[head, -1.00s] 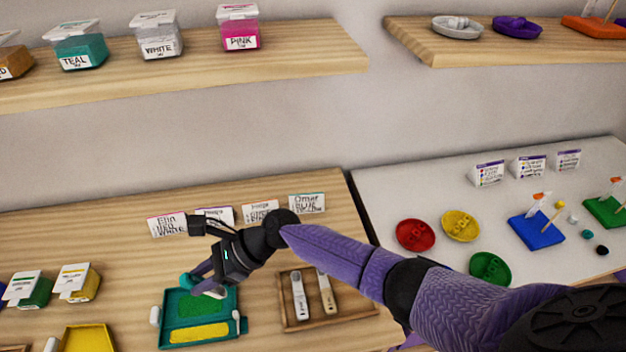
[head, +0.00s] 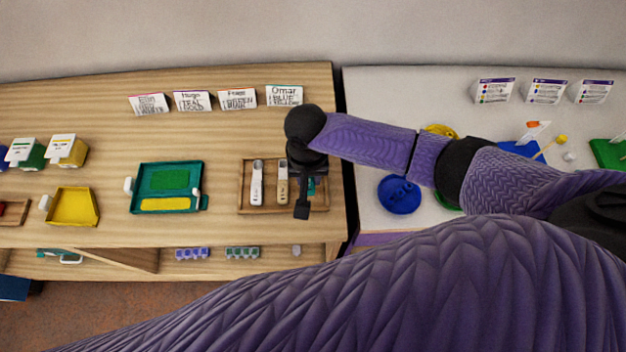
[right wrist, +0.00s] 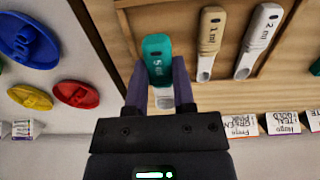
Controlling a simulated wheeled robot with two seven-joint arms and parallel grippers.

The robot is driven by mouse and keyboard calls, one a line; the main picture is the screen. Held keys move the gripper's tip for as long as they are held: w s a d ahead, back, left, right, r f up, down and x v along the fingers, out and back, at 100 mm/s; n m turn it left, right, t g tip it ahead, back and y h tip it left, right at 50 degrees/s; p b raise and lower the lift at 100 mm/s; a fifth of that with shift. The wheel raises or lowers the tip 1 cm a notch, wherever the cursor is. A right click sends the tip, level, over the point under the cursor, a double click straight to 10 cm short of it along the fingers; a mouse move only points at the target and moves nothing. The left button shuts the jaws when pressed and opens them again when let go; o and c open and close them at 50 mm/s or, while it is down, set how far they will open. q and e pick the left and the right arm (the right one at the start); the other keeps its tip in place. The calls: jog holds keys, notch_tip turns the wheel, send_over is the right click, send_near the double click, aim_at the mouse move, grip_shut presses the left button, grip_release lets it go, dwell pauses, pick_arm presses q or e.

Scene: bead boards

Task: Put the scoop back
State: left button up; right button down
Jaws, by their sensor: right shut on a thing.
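The teal scoop marked 5 ml (right wrist: 157,50) is between the fingers of my right gripper (right wrist: 160,85), which is shut on it. In the head view my right gripper (head: 303,195) is over the right part of the wooden scoop tray (head: 243,208), and only a bit of the teal scoop (head: 320,185) shows beside it. Two other scoops lie in the tray: a tan one marked 1 ml (right wrist: 211,32) and a white one marked 2 ml (right wrist: 262,28). I cannot tell if the teal scoop touches the tray floor. My left gripper is not in view.
A teal tray (head: 138,207) with green and yellow parts stands left of the scoop tray. A yellow tray (head: 72,207) is farther left. Name cards (head: 284,95) stand behind. A white table (head: 365,120) with a blue dish (head: 400,194) is to the right.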

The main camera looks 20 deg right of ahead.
aim_at(309, 179)
notch_tip(309, 179, down, 4)
jog(key=shift+f+b, duration=0.1)
jog(key=shift+b, duration=0.6)
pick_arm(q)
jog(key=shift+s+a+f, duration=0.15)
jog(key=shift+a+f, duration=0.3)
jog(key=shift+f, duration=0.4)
pick_arm(e)
jog(key=c, duration=0.7)
grip_release()
jog(key=shift+c, duration=0.2)
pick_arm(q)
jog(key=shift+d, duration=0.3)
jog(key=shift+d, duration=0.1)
pick_arm(e)
jog(key=shift+r, duration=0.25)
notch_tip(309, 179, up, 12)
jog(key=p, duration=0.4)
jog(key=shift+f+p, duration=0.1)
jog(key=shift+p, duration=0.2)
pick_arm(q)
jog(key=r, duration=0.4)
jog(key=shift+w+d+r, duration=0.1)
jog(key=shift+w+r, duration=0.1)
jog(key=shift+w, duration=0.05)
